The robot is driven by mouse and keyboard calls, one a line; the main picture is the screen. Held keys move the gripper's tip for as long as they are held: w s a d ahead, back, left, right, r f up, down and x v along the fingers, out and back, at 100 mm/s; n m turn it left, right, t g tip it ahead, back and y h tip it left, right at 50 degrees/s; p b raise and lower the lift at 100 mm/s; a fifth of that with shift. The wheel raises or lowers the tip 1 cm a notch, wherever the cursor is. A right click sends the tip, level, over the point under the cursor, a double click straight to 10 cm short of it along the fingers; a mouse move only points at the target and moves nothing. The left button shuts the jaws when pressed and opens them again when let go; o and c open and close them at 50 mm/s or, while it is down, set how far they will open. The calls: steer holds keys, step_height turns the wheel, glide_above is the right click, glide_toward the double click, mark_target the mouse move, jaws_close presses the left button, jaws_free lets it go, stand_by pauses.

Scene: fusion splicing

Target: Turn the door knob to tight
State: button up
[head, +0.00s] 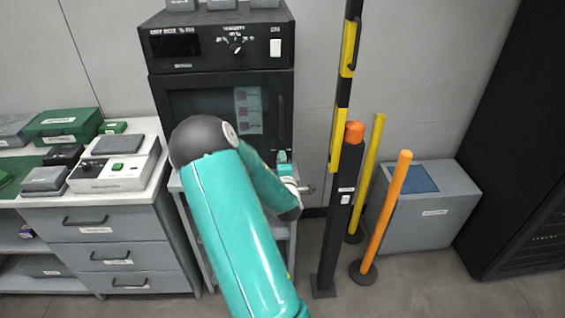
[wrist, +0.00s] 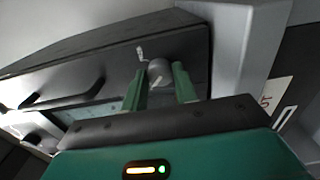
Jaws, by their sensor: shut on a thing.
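The black dry box (head: 167,64) stands against the wall in the head view. It has a humidity dial on top and a dark windowed door (head: 190,101) below. In the wrist view, the round grey door knob (wrist: 160,73) sits on a dark panel, with a small pale mark at its upper left. My gripper (wrist: 160,80) has its two green fingers on either side of the knob, shut on it. In the head view, my arm hides the knob and the lower door, and only part of my gripper (head: 284,168) shows at the door's lower right.
A dark post (head: 340,215) with a yellow-and-black bar stands just right of my gripper. Yellow and orange poles (head: 386,220) and a grey bin (head: 430,222) are farther right. A white-topped drawer cabinet (head: 105,235) with instruments is at left.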

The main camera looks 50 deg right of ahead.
steer(key=shift+s, duration=0.1)
steer(key=o, duration=1)
steer(key=shift+c, duration=0.2)
steer(key=v, duration=1.3)
steer(key=shift+s+a, duration=0.25)
steer(key=shift+a, duration=0.05)
steer(key=shift+w, duration=0.1)
